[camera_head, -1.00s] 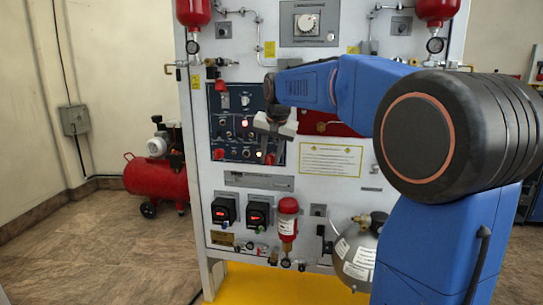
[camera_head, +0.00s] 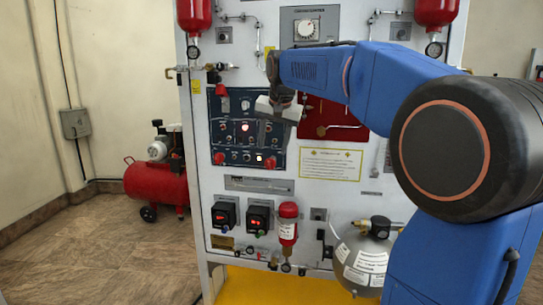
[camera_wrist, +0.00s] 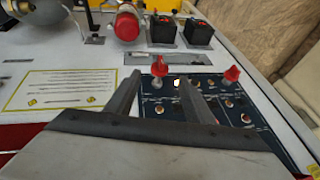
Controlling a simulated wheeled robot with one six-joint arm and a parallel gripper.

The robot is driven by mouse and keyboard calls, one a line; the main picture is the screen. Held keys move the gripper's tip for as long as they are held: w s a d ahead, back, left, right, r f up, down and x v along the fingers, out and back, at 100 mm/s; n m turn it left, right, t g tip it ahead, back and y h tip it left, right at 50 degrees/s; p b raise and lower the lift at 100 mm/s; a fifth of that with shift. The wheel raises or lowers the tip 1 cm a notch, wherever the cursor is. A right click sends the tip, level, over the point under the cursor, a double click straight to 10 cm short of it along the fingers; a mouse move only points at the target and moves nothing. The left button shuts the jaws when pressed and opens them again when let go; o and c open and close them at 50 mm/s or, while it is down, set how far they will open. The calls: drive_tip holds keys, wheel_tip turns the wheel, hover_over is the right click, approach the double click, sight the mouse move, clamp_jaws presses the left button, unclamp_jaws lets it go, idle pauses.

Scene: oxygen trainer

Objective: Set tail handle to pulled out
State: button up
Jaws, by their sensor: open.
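A dark blue control panel (camera_head: 242,140) is on the front of the white trainer, with several small knobs. Red handles sit on it: one at lower left (camera_head: 219,158), one at lower right (camera_head: 270,162) and one at upper left (camera_head: 222,90). No readable label shows which is the tail handle. Two red handles also show in the wrist view, one nearer (camera_wrist: 159,68) and one farther right (camera_wrist: 232,74). My gripper (camera_wrist: 160,78) is open, its fingers pointing toward the panel, with nothing visibly held. My gripper body covers part of the panel's right edge in the head view.
A red board (camera_head: 345,122) and a yellow-bordered sign (camera_head: 330,163) lie right of the panel. Two black meters (camera_head: 242,216) and a red cylinder (camera_head: 288,225) are below it. A grey tank (camera_head: 362,260) stands lower right. A red compressor (camera_head: 157,180) stands on the floor at left.

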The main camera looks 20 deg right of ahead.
drive_tip(key=v, duration=1)
drive_tip(key=s+a+f+n, duration=0.3)
drive_tip(key=s+f+n, duration=0.1)
drive_tip(key=s+f, duration=1.2)
drive_tip(key=s+a+f+n, duration=0.3)
drive_tip(key=s+f, duration=1.3)
drive_tip(key=f, duration=0.3)
drive_tip(key=shift+s+f+n+y, duration=0.25)
drive_tip(key=shift+f+n+y, duration=0.15)
